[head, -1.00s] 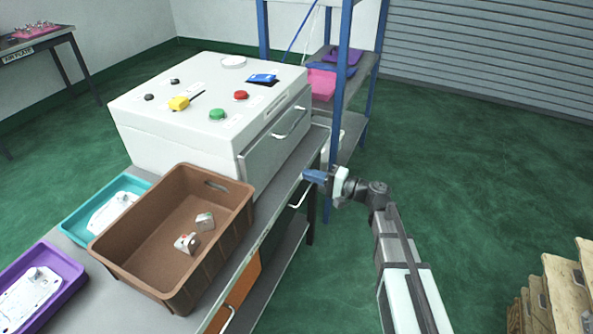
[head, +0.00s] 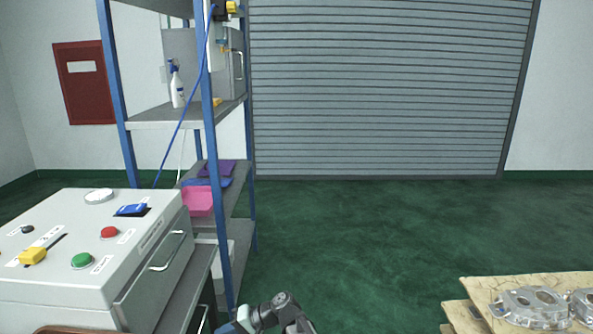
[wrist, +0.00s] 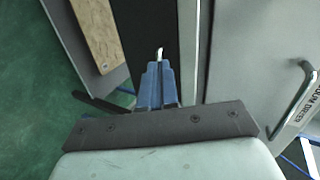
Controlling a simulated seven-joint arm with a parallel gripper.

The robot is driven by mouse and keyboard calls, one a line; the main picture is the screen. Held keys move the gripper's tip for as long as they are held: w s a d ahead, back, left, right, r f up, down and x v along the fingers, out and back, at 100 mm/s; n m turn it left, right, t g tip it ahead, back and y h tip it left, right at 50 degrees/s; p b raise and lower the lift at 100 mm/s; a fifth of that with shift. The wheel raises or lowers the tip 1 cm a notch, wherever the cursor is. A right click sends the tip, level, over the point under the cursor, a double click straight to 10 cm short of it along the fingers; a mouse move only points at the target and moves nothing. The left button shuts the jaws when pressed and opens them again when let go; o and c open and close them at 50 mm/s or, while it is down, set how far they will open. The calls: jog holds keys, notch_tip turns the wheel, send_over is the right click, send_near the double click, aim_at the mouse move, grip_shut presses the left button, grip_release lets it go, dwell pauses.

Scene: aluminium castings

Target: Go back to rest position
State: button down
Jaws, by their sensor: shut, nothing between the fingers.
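My gripper (wrist: 159,70) shows in the wrist view with its blue fingers together and nothing between them. It points towards a dark gap beside a grey cabinet front with a metal handle (wrist: 292,104). In the head view only part of my wrist shows at the bottom edge, right of the control box, and the fingertips are cut off or too small to make out. The arm is apart from the shelf and the box there.
A white control box (head: 85,285) with buttons stands at the lower left. A blue-framed shelf rack (head: 216,200) stands behind it. Aluminium castings (head: 530,306) lie on a wooden stack (head: 465,318) at the lower right. The green floor (head: 350,235) between is clear.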

jog(key=s+d+f+g+h, duration=0.1)
jog(key=s+d+f+h, duration=0.3)
jog(key=d+f, duration=0.4)
jog(key=s+d+f+n+h, duration=0.1)
jog(key=s+d+f+h, duration=0.2)
jog(key=s+d+f, duration=0.35)
jog(key=s+d+f+g+h, duration=0.1)
jog(key=s+d+f+h, duration=0.25)
jog(key=d+f, duration=0.55)
jog(key=s+d+f+g, duration=0.1)
jog(key=s+d+f, duration=0.3)
jog(key=s, duration=0.3)
jog(key=s+d+f+m+g+h, duration=0.1)
jog(key=s+d+f, duration=0.3)
jog(key=s, duration=0.3)
jog(key=s+d+f+m+g, duration=0.1)
jog(key=s+d+f+g, duration=0.1)
jog(key=s+d+f, duration=0.3)
jog(key=s+d, duration=0.1)
jog(key=s, duration=0.2)
jog(key=shift+d+h, duration=0.15)
jog(key=shift+h, duration=0.2)
